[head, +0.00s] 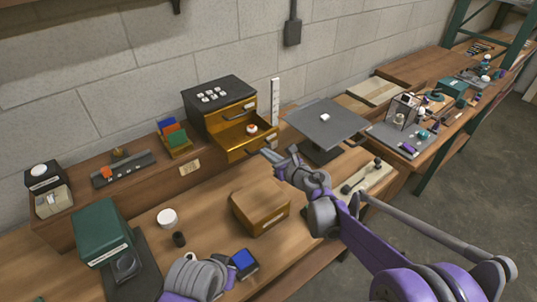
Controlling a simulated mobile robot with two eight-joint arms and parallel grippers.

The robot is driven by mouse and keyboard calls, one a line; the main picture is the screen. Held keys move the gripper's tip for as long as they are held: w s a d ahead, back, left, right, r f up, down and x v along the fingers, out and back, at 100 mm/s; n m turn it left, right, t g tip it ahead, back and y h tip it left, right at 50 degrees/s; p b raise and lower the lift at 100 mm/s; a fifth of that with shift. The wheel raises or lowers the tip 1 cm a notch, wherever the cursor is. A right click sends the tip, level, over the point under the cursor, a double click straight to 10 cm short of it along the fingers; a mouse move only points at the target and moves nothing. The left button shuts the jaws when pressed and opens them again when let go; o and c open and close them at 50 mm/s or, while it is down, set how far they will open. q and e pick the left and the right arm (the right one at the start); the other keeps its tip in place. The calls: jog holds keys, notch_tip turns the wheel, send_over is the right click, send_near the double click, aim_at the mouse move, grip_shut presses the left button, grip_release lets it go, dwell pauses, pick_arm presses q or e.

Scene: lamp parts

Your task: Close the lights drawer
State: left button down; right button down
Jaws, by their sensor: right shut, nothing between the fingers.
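A small cabinet (214,90) with a dark top and golden-brown drawer fronts stands at the back middle, against the wall. Its lower drawer (239,153) is pulled open and holds a small white and orange item (252,128). The upper drawer (238,109) is shut. I cannot read the labels. My right gripper (268,155) is shut and empty, just in front of the open drawer at its right end; I cannot tell whether it touches the front. Part of my left arm shows at the bottom, but its gripper is not in view.
A wooden box (261,206) sits in front of the cabinet. A dark grey platform (325,122) with a small white piece stands to the right of the drawer.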

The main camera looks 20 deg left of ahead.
aim_at(244, 139)
jog(key=r+x, duration=0.1)
jog(key=x, duration=0.7)
jog(key=r+x, duration=0.1)
jog(key=x, duration=0.4)
jog(key=shift+w+a+r, duration=0.2)
jog(key=shift+a+r, duration=0.1)
jog(key=shift+a, duration=0.05)
jog(key=shift+r, duration=0.15)
jog(key=shift+s, duration=0.15)
